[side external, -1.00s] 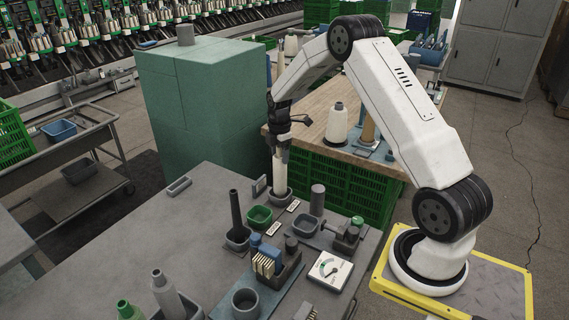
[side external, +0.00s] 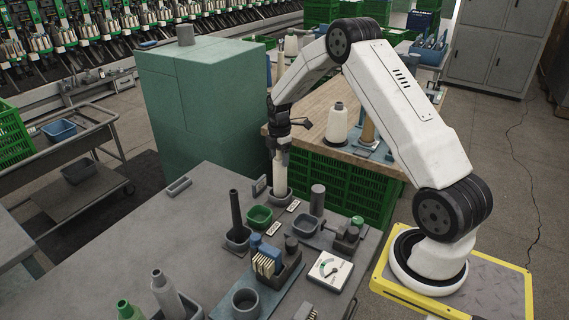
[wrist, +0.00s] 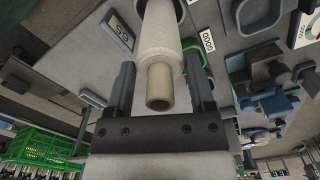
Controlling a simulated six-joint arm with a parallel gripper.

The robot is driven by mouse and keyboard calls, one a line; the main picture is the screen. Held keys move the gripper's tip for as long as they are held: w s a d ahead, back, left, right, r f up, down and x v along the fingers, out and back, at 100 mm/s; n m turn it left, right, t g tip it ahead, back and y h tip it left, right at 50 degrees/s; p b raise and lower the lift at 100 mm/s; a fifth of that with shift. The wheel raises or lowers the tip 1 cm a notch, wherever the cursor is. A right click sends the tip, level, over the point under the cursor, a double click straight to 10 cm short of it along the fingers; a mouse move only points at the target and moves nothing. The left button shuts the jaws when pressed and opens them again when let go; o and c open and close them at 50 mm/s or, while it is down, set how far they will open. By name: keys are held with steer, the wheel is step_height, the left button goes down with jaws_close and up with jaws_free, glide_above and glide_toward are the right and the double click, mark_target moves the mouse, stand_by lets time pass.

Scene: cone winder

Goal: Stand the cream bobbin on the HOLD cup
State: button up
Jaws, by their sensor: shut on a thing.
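The cream bobbin (side external: 281,174) is upright at the far corner of the grey bench. My gripper (side external: 281,150) is shut on its upper part. Its lower end meets a grey cup (side external: 281,198) and is hidden by the rim, so I cannot tell whether it rests on the bottom. In the wrist view the bobbin (wrist: 160,50) passes between my fingers (wrist: 159,68), its hollow top end toward the camera. A label by the cups (wrist: 207,40) appears to read GOOD upside down. I cannot clearly read which cup is HOLD.
A green cup (side external: 260,217) and a grey cup with a dark bobbin (side external: 236,211) stand nearby. A grey post (side external: 318,199) and a small fixture (side external: 350,235) are to the right. A green cabinet (side external: 200,115) rises behind. The bench's left part is mostly clear.

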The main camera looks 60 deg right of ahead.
steer(key=shift+f, duration=0.3)
steer(key=o, duration=1.1)
steer(key=shift+r, duration=3.9)
steer(key=shift+a, duration=0.1)
steer(key=s+a+r+m+t, duration=0.1)
steer(key=s+a+m, duration=0.2)
steer(key=a, duration=0.4)
steer(key=s+a+r+m, duration=0.1)
steer(key=s+a+m, duration=0.25)
steer(key=a, duration=0.45)
steer(key=s+a+m, duration=0.2)
steer(key=s+a, duration=0.1)
steer(key=s, duration=0.1)
steer(key=s+a+m+t, duration=0.1)
steer(key=s+a+m, duration=0.1)
steer(key=s+a, duration=0.1)
steer(key=s+a+m, duration=0.3)
steer(key=s, duration=0.2)
steer(key=shift+a+f+t, duration=0.15)
steer(key=shift+f+t, duration=0.15)
steer(key=shift+f, duration=0.1)
